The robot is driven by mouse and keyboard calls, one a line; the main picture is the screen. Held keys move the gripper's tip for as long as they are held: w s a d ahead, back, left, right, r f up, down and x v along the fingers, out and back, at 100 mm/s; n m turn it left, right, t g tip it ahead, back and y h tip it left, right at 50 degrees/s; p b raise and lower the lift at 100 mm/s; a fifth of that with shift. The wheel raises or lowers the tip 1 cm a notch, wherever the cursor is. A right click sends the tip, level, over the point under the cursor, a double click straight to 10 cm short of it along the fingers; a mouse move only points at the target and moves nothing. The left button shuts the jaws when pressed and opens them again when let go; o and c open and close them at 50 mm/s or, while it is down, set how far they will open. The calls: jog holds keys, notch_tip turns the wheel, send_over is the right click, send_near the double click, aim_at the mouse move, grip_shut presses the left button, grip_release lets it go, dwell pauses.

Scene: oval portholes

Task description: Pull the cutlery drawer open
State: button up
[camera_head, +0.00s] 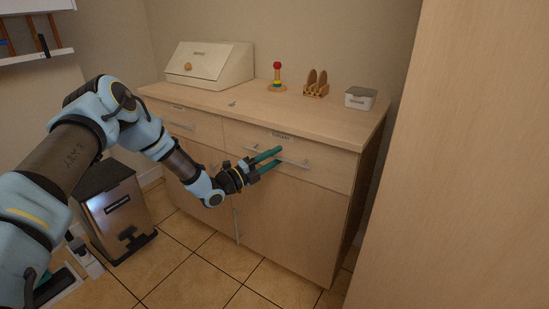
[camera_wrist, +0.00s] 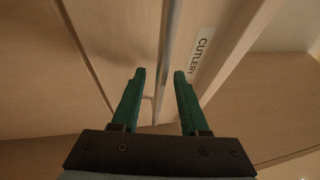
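The cutlery drawer (camera_head: 318,170) is the right one of two drawers under the wooden counter and looks shut. Its bar handle (camera_head: 296,160) runs across its front. The handle shows in the wrist view (camera_wrist: 166,60) as a grey bar, with the CUTLERY label (camera_wrist: 199,58) to its right. My gripper (camera_head: 273,157) is at the drawer front by the handle. In the wrist view its green fingers (camera_wrist: 159,74) are apart, with the bar passing between their tips in the picture. I cannot tell whether they touch it.
On the counter stand a bread box (camera_head: 208,68), a toy with a red ball (camera_head: 277,78), a wooden rack (camera_head: 315,85) and a small lidded box (camera_head: 360,97). A bin (camera_head: 118,210) stands at left. A tall wooden panel (camera_head: 465,170) closes the right side. Tiled floor lies in front.

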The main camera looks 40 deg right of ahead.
grip_shut()
dwell(1.2)
